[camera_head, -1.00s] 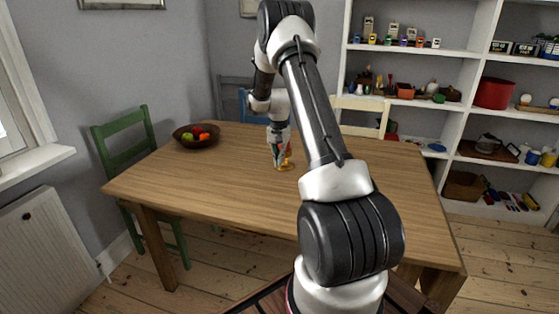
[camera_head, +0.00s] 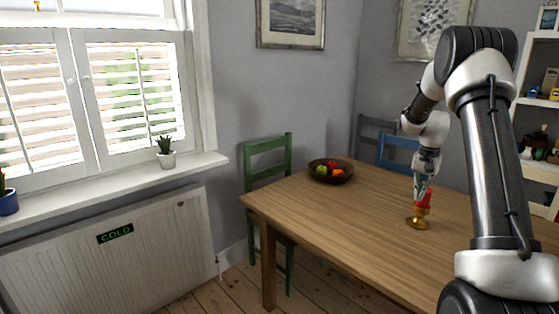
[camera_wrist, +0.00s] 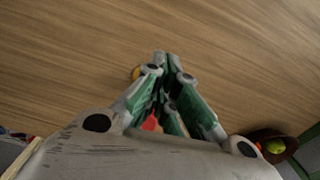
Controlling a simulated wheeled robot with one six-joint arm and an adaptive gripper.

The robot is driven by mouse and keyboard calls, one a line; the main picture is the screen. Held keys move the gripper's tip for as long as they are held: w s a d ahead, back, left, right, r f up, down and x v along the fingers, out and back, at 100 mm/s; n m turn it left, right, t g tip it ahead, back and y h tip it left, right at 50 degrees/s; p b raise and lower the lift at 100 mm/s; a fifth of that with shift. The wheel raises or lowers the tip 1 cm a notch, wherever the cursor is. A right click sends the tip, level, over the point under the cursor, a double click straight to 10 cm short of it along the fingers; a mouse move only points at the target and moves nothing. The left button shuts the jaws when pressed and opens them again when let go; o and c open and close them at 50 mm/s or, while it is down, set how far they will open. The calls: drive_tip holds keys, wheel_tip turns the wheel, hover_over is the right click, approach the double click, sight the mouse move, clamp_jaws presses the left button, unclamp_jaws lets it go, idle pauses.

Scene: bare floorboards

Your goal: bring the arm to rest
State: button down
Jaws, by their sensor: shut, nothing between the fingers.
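My gripper (camera_head: 421,196) points down over the wooden table (camera_head: 330,215), at the end of my raised and bent arm. Its fingers are together and empty, and they also show closed in the wrist view (camera_wrist: 167,60). A small gold stand or cup (camera_head: 418,223) is on the table just below the fingertips. A red thing (camera_head: 425,201) shows right beside the fingers above it. I cannot tell if the fingers touch either. In the wrist view the gold thing (camera_wrist: 136,73) is mostly hidden behind the fingers, and a bit of red (camera_wrist: 150,123) shows between the finger links.
A dark fruit bowl (camera_head: 331,173) stands near the table's far left corner. A green chair (camera_head: 268,165) is at the left end, a blue chair (camera_head: 397,153) behind. A radiator (camera_head: 110,250) and potted plant (camera_head: 165,152) are by the window. Shelves (camera_head: 538,130) stand right.

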drive_tip(key=s+a+r+n+t, duration=0.1)
drive_tip(key=s+a+r+n, duration=0.2)
drive_tip(key=s, duration=0.9)
drive_tip(key=s+a+r+n+t, duration=0.2)
drive_tip(key=s+a+r+n, duration=0.1)
drive_tip(key=s+a+r, duration=0.6)
drive_tip(key=s+a+r+n+t, duration=0.1)
drive_tip(key=s+a+r+n, duration=0.2)
drive_tip(key=s, duration=1.1)
drive_tip(key=a+r, duration=0.3)
drive_tip(key=a, duration=0.1)
drive_tip(key=shift+s+a+r, duration=0.25)
drive_tip(key=shift+s+a, duration=0.05)
drive_tip(key=shift+a, duration=0.1)
